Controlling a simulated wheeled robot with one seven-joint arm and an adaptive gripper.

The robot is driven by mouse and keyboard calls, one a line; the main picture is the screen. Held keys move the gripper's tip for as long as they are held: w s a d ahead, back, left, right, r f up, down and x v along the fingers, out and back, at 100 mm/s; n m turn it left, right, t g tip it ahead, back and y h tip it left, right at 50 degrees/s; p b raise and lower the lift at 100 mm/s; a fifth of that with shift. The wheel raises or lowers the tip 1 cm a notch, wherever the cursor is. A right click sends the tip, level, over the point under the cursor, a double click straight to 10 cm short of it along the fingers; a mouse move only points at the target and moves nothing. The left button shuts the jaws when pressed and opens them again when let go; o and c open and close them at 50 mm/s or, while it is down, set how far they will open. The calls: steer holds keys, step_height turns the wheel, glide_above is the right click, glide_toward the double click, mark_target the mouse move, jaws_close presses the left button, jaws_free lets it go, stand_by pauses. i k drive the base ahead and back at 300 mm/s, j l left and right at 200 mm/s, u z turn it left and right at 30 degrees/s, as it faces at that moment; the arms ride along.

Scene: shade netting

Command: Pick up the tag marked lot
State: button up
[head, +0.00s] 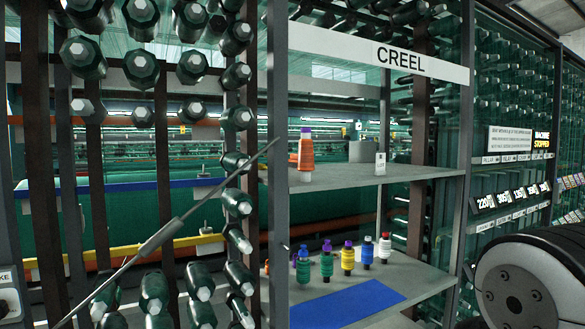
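An orange spool with a purple top (305,153) stands on the same shelf to the left, well apart from the tag. My gripper is not in view; a dark rounded link of my arm with a grey disc shows at the lower right.
The lower shelf holds several coloured spools (347,258) and a blue mat (347,302). A grey post (277,180) edges the shelves at left. A diagonal rod (160,236) crosses the bobbin rack at left. The upper shelf between spool and tag is clear.

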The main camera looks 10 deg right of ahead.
mark_target(379, 163)
steer(key=i+l, duration=0.15)
steer(key=l, duration=0.3)
steer(key=i+l+u, duration=0.1)
steer(key=l, duration=0.35)
steer(key=i+l, duration=0.2)
steer(key=l, duration=0.25)
steer(key=i+l+u, duration=0.1)
steer(key=l, duration=0.35)
steer(key=i+l+u, duration=0.1)
steer(key=l, duration=0.4)
